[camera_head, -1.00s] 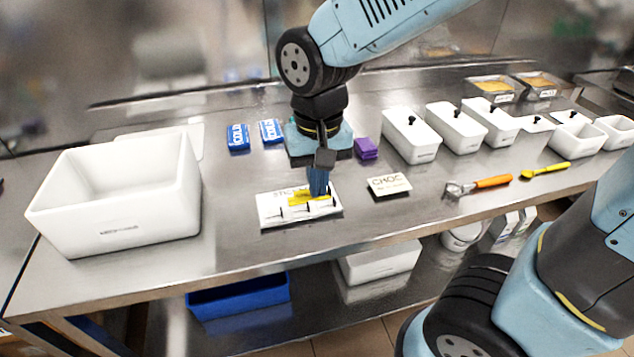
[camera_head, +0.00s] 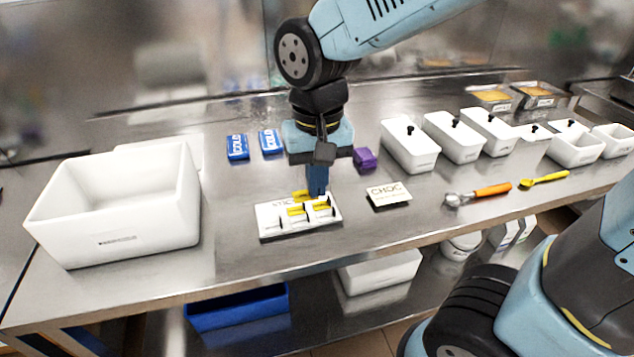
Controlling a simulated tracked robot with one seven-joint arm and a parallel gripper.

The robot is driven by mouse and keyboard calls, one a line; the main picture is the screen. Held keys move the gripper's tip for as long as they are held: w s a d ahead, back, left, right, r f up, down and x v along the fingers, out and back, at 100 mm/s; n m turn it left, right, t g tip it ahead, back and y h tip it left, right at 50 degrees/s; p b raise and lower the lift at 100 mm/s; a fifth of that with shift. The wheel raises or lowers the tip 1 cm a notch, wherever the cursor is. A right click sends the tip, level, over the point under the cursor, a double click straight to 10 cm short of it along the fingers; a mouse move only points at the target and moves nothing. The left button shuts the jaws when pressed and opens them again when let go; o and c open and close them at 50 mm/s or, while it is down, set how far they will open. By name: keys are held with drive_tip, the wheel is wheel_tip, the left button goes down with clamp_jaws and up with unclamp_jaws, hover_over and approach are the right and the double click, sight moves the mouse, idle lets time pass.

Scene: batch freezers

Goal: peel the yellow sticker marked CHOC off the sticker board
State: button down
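The white sticker board (camera_head: 270,222) lies on the steel table, its print partly covered by my gripper. Small white and yellow stickers stand on it. One yellow sticker (camera_head: 296,211) is at its middle, another yellow one (camera_head: 321,206) is to the right, and some yellow shows behind, beside my fingers. Their markings are too small to read. My gripper (camera_head: 316,190) points down at the board's back edge, with fingertips close to the yellow stickers. The fingers look close together; I cannot tell whether they hold anything.
A CHOC card (camera_head: 388,194) lies right of the board. A large white bin (camera_head: 120,215) stands left. Blue packs (camera_head: 237,147) and a purple block (camera_head: 364,158) lie behind. White lidded tubs (camera_head: 410,148), an orange-handled scoop (camera_head: 480,194) and a yellow spoon (camera_head: 545,179) are right.

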drive_tip(key=shift+r, duration=1.2)
